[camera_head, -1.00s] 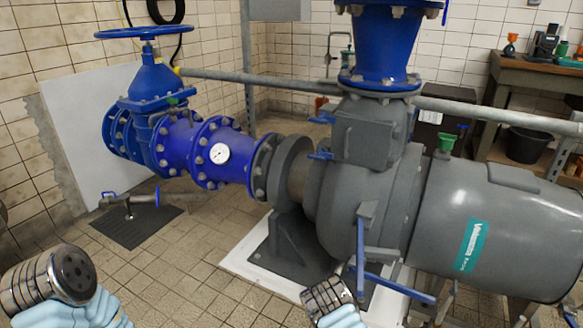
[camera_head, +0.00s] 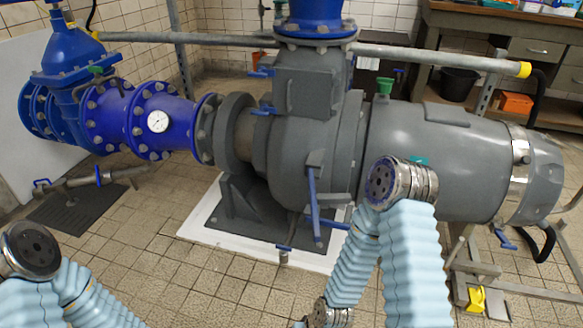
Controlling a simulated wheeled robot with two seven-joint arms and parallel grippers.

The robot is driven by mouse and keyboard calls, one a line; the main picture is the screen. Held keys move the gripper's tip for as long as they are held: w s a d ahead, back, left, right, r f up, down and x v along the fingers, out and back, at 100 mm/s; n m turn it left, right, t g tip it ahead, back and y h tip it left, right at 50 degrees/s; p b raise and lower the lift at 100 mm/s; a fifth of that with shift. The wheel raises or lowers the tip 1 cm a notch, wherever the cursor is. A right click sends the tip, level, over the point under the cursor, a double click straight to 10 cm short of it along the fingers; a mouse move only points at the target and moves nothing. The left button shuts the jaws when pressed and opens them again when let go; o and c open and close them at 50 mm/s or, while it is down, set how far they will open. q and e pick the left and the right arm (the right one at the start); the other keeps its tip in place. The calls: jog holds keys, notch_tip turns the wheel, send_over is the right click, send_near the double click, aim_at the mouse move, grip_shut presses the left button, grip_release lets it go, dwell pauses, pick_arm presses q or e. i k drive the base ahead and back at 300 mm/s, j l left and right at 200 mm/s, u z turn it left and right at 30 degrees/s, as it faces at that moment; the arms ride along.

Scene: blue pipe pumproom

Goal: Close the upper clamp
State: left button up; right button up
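The grey pump's boxy inspection cover (camera_head: 305,92) is in the middle of the head view, below the blue top flange. A small blue handle, seemingly the upper clamp (camera_head: 262,73), sticks out to the left at the cover's upper left edge. A similar lower blue handle (camera_head: 264,111) sticks out below it. I cannot tell from this view how far either is turned. Parts of both my arms show in the foreground, well in front of the cover, with metal joints and pale blue sleeves. Neither gripper's fingers are visible.
A long blue lever (camera_head: 314,210) hangs on the pump front. A blue pipe with a gauge (camera_head: 157,121) joins from the left. A grey rail (camera_head: 440,58) runs behind the pump. A workbench (camera_head: 500,30) stands at back right. Tiled floor (camera_head: 190,275) is clear in front.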

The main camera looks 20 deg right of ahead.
aim_at(315, 199)
jog(key=i+j+z, duration=0.1)
jog(key=z, duration=0.25)
jog(key=j+z, duration=0.35)
jog(key=i+j+z, duration=0.1)
jog(key=z, duration=0.25)
